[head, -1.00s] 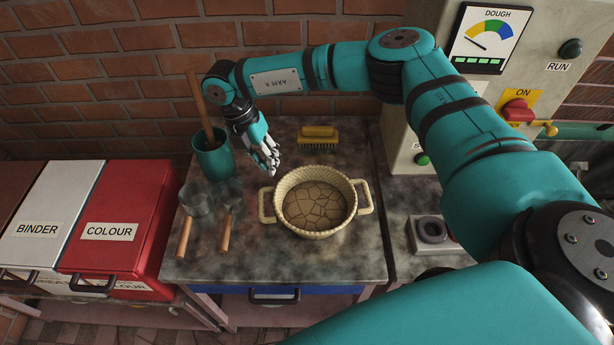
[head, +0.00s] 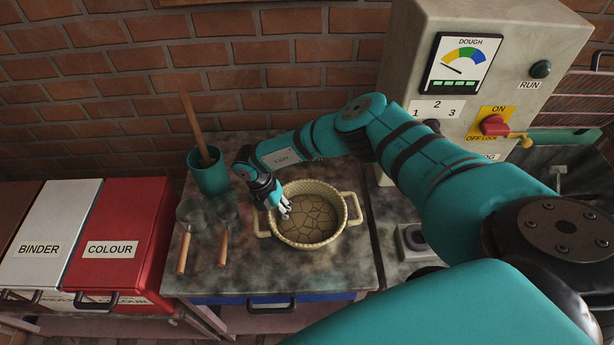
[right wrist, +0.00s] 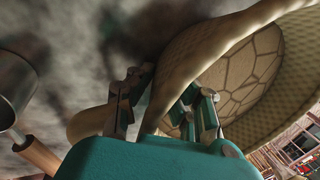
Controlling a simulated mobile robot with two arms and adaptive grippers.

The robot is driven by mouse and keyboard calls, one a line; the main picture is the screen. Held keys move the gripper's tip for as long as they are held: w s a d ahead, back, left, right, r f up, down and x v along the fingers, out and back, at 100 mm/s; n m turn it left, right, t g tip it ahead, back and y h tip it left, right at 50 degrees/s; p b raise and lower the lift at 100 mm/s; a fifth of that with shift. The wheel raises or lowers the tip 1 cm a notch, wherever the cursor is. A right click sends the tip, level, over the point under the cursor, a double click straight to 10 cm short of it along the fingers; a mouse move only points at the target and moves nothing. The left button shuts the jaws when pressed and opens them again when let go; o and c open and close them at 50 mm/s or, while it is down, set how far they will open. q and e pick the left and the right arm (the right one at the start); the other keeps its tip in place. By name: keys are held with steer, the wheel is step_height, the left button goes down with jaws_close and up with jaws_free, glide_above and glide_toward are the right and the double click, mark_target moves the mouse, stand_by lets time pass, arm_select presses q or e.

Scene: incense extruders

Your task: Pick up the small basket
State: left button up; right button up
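The small basket (head: 318,242) is a round, cream woven basket with two side handles and a brown cracked-pattern bottom. It stands upright on the dark worktop (head: 240,275). My right gripper (head: 284,209) is at the basket's left rim, pointing down. In the right wrist view, the right gripper (right wrist: 163,108) has its fingers apart, with the basket's wall (right wrist: 190,55) between them: one finger outside, one inside. I cannot see firm contact on both sides. Part of the left handle (right wrist: 90,122) shows beside the outer finger. My left gripper is out of view.
A teal cup with a wooden stick (head: 209,172) stands left of the arm. Two wooden-handled metal scoops (head: 190,215) lie left of the basket. White and red bins (head: 120,225) are farther left. A control cabinet (head: 410,140) rises behind right. A brick wall closes the back.

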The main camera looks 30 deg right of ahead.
steer(key=shift+s+f, duration=0.1)
steer(key=shift+f, duration=0.35)
steer(key=shift+c, duration=0.3)
jaws_close()
steer(key=shift+d+r, duration=0.1)
steer(key=shift+r, duration=0.05)
